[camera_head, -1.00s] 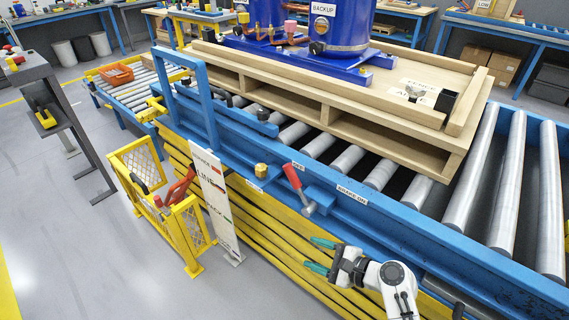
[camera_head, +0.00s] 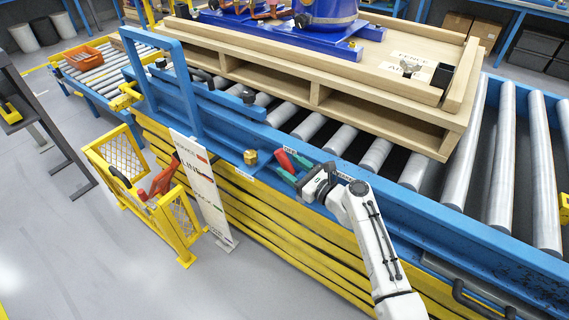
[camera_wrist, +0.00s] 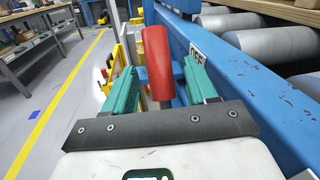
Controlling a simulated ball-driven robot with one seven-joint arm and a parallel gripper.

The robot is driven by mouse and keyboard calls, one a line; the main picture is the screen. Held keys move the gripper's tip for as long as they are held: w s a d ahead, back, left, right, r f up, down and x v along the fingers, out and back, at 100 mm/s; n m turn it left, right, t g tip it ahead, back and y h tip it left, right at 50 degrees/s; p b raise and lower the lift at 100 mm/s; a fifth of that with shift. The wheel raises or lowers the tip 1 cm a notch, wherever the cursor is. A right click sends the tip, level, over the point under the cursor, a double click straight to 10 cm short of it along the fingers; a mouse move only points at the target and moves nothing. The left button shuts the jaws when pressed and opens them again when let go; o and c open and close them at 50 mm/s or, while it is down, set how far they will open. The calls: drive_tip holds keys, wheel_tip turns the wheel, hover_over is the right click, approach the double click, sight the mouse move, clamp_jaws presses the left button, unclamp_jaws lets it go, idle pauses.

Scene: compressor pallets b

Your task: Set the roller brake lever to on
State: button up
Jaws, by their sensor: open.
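The roller brake lever has a red handle (camera_head: 285,161) and sits on the blue conveyor side rail (camera_head: 430,215). In the earlier head view it leans toward the upper left, near a small label. My gripper (camera_head: 293,168) is open at the lever, partly covering it. In the wrist view the red handle (camera_wrist: 158,62) stands between the two teal fingers of my gripper (camera_wrist: 161,88), with visible gaps on both sides. A white label (camera_wrist: 197,55) on the rail beside it seems to read OFF. The lever's base is mostly hidden.
A wooden pallet (camera_head: 330,85) with blue compressors rests on the rollers behind the rail. A white sign board (camera_head: 203,190) and a yellow mesh cart (camera_head: 150,200) stand left of the lever. Another lever with a brass-coloured knob (camera_head: 250,157) is close by.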

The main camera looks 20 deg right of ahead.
sight(290, 167)
drive_tip(key=shift+x, duration=1.65)
clamp_jaws()
